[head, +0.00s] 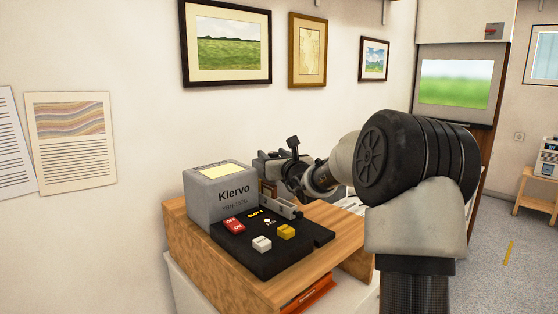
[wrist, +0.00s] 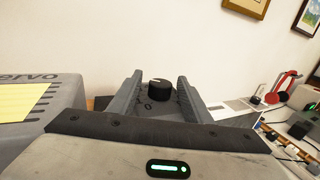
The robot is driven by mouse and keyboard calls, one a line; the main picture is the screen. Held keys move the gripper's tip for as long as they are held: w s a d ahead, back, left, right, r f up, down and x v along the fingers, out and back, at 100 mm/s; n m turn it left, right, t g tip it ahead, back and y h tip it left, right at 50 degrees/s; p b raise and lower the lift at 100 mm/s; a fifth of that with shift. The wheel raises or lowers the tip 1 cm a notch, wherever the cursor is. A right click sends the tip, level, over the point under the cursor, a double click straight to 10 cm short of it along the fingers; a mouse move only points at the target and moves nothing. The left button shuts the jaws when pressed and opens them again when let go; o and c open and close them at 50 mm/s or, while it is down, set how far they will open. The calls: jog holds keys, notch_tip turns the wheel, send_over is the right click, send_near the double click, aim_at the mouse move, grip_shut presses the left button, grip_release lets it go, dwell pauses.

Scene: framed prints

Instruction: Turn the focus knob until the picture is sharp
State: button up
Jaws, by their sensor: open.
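The grey Klervo projector box (head: 220,198) sits on a wooden cabinet in the head view. A black control panel (head: 262,244) with buttons is in front of it. The picture on the screen (head: 455,83) is blurred: soft green below, pale blue and white above. In the wrist view a black round knob (wrist: 159,90) with a light mark on top stands between the fingers of my gripper (wrist: 159,77). The fingers are apart, with a gap on each side of the knob. In the head view my gripper (head: 277,190) is beside the box, and I cannot make out the knob there.
A red button (head: 234,225), a white button (head: 262,243) and a yellow button (head: 286,231) are on the panel. The wall with framed prints (head: 226,42) rises behind the cabinet (head: 190,240). Red headphones (wrist: 285,85) and other items stand to the right in the wrist view.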

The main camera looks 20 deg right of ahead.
jog(key=s+p, duration=0.2)
jog(key=s, duration=1.5)
jog(key=shift+s, duration=0.1)
jog(key=shift+d+r, duration=0.1)
